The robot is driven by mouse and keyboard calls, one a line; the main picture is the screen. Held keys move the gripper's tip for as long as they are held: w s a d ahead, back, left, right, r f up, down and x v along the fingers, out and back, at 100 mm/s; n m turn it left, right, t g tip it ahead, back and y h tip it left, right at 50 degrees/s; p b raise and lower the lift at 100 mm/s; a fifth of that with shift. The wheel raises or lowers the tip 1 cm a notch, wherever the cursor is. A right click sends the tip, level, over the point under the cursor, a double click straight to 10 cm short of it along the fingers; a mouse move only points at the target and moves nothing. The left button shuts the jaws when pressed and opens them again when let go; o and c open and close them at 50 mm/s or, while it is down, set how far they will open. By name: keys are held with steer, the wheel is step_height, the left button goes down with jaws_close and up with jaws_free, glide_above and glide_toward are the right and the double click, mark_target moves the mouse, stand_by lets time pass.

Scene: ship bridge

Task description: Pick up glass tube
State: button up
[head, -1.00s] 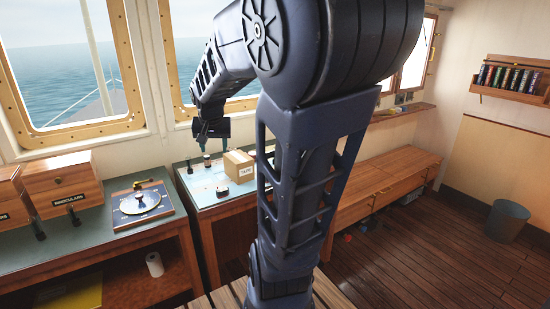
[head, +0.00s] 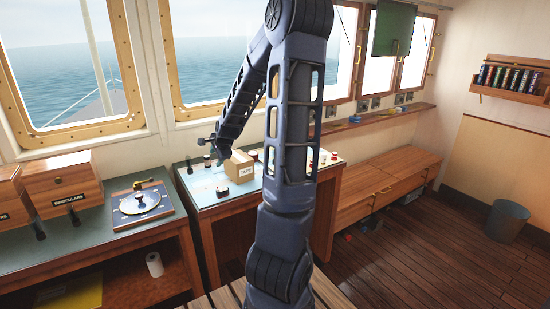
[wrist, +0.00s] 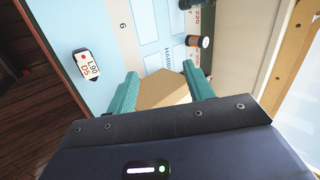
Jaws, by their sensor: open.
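My gripper (wrist: 160,72) is open, with its two teal fingers apart on either side of a cardboard box (wrist: 165,90) in the wrist view. Whether they touch the box cannot be told. In the head view my gripper (head: 213,142) is above the chart table, close to the box (head: 239,164). No clear glass tube can be made out. A small dark cylinder with a pale end (wrist: 205,42) is beyond the right finger in the wrist view. Small dark upright objects (head: 207,160) also show on the table in the head view.
The chart table (wrist: 105,25) also bears a small white-and-black tag-like device (wrist: 88,63). A wooden counter with a round instrument (head: 139,203) stands left. Windows rise close behind the table. A low bench (head: 385,185) and a bin (head: 507,220) are at right, with open floor before them.

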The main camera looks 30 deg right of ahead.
steer(key=w+d+r+m+t, duration=0.3)
steer(key=d+m, duration=0.2)
steer(key=d, duration=0.1)
steer(key=w+d+r+m+t, duration=0.2)
steer(key=w+d+r+m, duration=0.1)
steer(key=d+m, duration=0.35)
steer(key=s+d+r+m+t+h, duration=0.25)
steer(key=d+r+m, duration=0.4)
steer(key=d, duration=0.35)
steer(key=s+d+r+m+t+h, duration=0.2)
steer(key=s+d+r+m+h, duration=0.25)
steer(key=d+r, duration=0.35)
steer(key=shift+y, duration=0.4)
steer(key=f, duration=1.9)
steer(key=w+d+f, duration=0.1)
steer(key=f, duration=0.9)
steer(key=shift+d+f, duration=0.1)
steer(key=shift+f, duration=0.2)
steer(key=shift+x, duration=5.3)
steer(key=shift+d, duration=0.1)
steer(key=c, duration=1.1)
steer(key=shift+o, duration=0.2)
